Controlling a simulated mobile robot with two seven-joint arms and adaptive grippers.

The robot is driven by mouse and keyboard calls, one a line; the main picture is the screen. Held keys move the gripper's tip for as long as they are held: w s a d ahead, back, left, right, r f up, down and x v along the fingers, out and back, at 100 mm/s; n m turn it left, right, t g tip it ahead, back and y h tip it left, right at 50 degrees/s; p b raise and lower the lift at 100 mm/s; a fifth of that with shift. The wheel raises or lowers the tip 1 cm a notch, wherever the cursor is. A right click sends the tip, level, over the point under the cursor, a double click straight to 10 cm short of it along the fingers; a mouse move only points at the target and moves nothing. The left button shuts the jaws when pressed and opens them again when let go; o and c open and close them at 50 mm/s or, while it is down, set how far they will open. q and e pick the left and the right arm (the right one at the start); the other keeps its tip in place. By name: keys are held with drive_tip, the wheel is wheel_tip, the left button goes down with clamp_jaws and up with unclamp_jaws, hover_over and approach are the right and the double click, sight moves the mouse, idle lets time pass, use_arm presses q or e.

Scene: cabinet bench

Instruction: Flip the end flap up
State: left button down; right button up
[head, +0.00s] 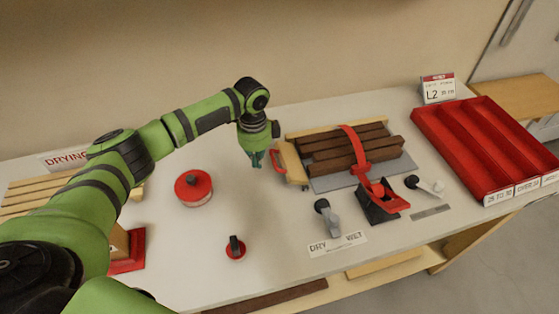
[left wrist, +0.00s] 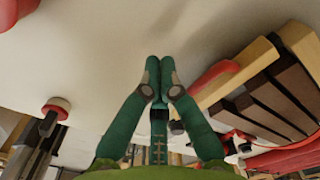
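The end flap (head: 292,163) is a pale wooden board with a red handle (head: 276,161) on its outer side. It sits at the left end of a fixture holding several dark brown slats (head: 350,148) under a red strap. I cannot tell its exact tilt. In the left wrist view the flap (left wrist: 240,72) and its red handle (left wrist: 213,74) are to the right of the fingers. My left gripper (head: 257,161) points down just left of the handle, apart from it. Its green fingertips (left wrist: 160,66) are together with nothing between them. My right gripper is in neither view.
A red round tin (head: 194,188) and a small red-based knob (head: 235,248) stand on the white bench to the left. A black and red clamp (head: 380,203) and levers (head: 328,215) are in front of the fixture. A red ribbed tray (head: 484,145) is at right.

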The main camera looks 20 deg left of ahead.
use_arm(q)
drive_tip(key=shift+w+d+b, duration=0.35)
drive_tip(key=shift+w+d, duration=0.7)
drive_tip(key=shift+d, duration=0.3)
wheel_tip(320, 180, up, 13)
drive_tip(key=a+p, duration=0.1)
drive_tip(key=p, duration=0.8)
drive_tip(key=shift+s+p, duration=0.3)
drive_tip(key=shift+s, duration=0.1)
